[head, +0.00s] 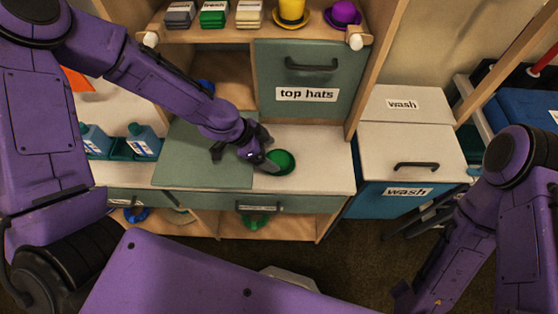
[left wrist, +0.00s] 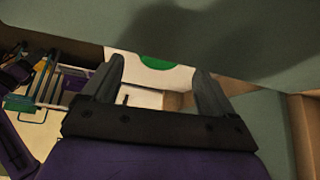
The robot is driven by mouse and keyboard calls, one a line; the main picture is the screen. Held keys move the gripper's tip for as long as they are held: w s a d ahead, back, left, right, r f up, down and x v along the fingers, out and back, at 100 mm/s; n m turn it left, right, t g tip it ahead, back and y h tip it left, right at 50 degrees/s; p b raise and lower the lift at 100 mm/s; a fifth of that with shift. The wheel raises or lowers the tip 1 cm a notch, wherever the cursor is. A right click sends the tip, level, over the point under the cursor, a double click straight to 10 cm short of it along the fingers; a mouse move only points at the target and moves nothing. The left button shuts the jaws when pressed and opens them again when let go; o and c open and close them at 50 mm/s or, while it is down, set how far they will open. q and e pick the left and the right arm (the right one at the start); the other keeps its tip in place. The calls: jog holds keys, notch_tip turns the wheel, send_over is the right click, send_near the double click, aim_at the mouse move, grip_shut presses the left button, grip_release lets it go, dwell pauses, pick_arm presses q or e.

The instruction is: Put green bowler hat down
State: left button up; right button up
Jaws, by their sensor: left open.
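The green bowler hat (head: 283,161) rests on the white counter top (head: 320,150), near its right end. My left gripper (head: 263,163) is open at the hat's left edge. A finger overlaps that edge in the head view; I cannot tell whether it touches. In the left wrist view, a green patch of the hat (left wrist: 155,62) shows beyond the gap between the two spread fingers of my left gripper (left wrist: 158,72). Nothing sits between those fingers. My right arm hangs at the lower right of the head view, and its hand is too unclear to read.
A green-grey door labelled "top hats" (head: 308,80) stands behind the counter. A yellow top hat (head: 291,12) and a purple hat (head: 342,14) sit on the shelf above. Blue bottles (head: 143,140) stand at left. A "wash" bin (head: 405,150) is at right.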

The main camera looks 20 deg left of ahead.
aim_at(279, 158)
pick_arm(q)
jog(key=x, duration=0.2)
jog(key=shift+d+f, duration=0.25)
jog(key=shift+w+d+f, duration=0.15)
jog(key=shift+w+f, duration=0.15)
jog(key=c, duration=1.2)
jog(key=shift+r, duration=0.1)
